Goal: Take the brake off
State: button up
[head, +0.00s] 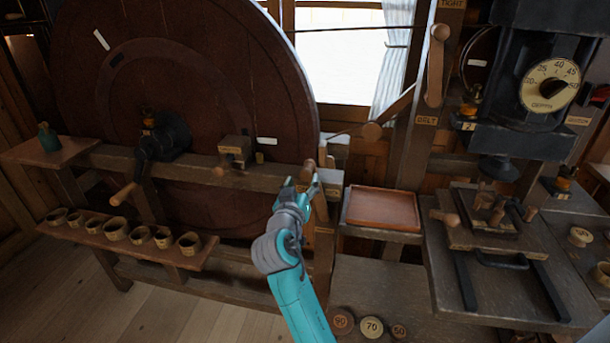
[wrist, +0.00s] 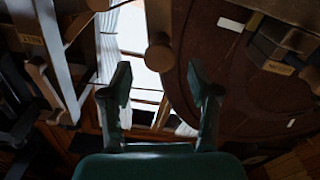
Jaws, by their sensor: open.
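A wooden lever with a round knob (head: 308,166) stands at the wheel's right edge, just beyond my gripper (head: 303,185). I take it for the brake lever, but no label on it can be read. In the wrist view a round wooden knob (wrist: 160,55) shows between and beyond the fingertips of my gripper (wrist: 158,78). My gripper is open and empty; whether a finger touches the knob cannot be told. A labelled wooden block (head: 235,148) sits on the beam against the large dark wheel (head: 200,100); it also shows in the wrist view (wrist: 285,45), its lettering unclear.
A post with a belt lever (head: 436,65) and a shallow tray (head: 382,210) stand to the right. A press with a dial (head: 550,84) is farther right. A crank handle (head: 123,194) and a shelf of small cups (head: 115,229) are at left.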

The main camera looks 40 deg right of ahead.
aim_at(305, 177)
jog(key=shift+x, duration=2.1)
grip_shut()
